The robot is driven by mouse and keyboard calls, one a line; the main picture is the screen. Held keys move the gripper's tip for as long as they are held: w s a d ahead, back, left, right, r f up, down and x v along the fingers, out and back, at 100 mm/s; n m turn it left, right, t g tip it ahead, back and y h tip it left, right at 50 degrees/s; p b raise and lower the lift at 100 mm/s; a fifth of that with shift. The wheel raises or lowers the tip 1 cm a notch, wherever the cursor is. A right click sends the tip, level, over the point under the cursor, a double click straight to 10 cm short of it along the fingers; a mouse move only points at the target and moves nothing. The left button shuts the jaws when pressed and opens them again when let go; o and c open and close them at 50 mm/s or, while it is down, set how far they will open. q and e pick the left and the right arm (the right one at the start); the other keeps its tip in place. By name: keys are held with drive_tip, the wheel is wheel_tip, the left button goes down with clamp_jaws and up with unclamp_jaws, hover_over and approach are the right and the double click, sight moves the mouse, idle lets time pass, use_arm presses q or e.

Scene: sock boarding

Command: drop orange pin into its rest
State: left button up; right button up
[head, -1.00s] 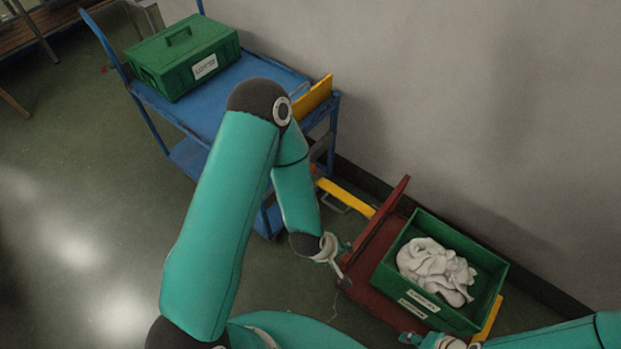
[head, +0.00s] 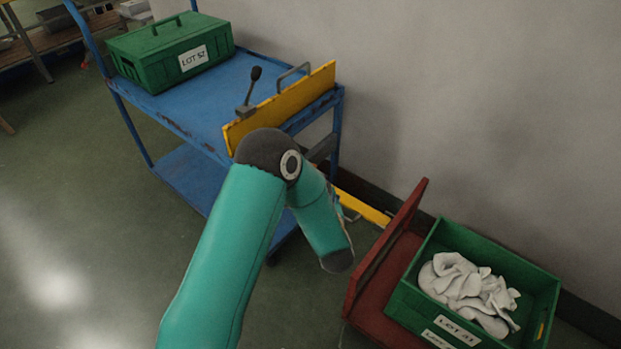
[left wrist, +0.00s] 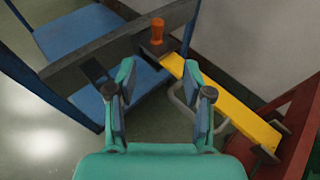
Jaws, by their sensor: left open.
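An orange pin (left wrist: 157,31) stands upright at a dark brown block (left wrist: 154,47) at the top centre of the left wrist view. I cannot tell how deep it sits in the block. A yellow bar (left wrist: 232,112) runs from beside the block toward the lower right. My left gripper (left wrist: 158,78) is open, with nothing between its fingers, and the pin appears beyond the fingertips, apart from them. In the head view my left arm hides the pin and its own gripper. My right gripper is not in view.
A blue cart (head: 205,97) carries a green lidded box (head: 170,50) and an upright yellow plate (head: 282,105) with a dark lever. A red-brown panel (head: 388,245) stands beside a green crate (head: 447,310) of white socks (head: 468,289). A grey beam (left wrist: 80,70) crosses the left wrist view.

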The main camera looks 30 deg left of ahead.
use_arm(q)
drive_tip(key=b+x, duration=0.2)
drive_tip(key=x, duration=1.2)
drive_tip(key=shift+w+a+f, duration=0.1)
drive_tip(key=shift+w+a, duration=0.05)
drive_tip(key=shift+a, duration=0.15)
drive_tip(key=shift+w+a+f+b, duration=0.1)
drive_tip(key=shift+w+a+b, duration=0.2)
drive_tip(key=shift+w, duration=0.1)
clamp_jaws()
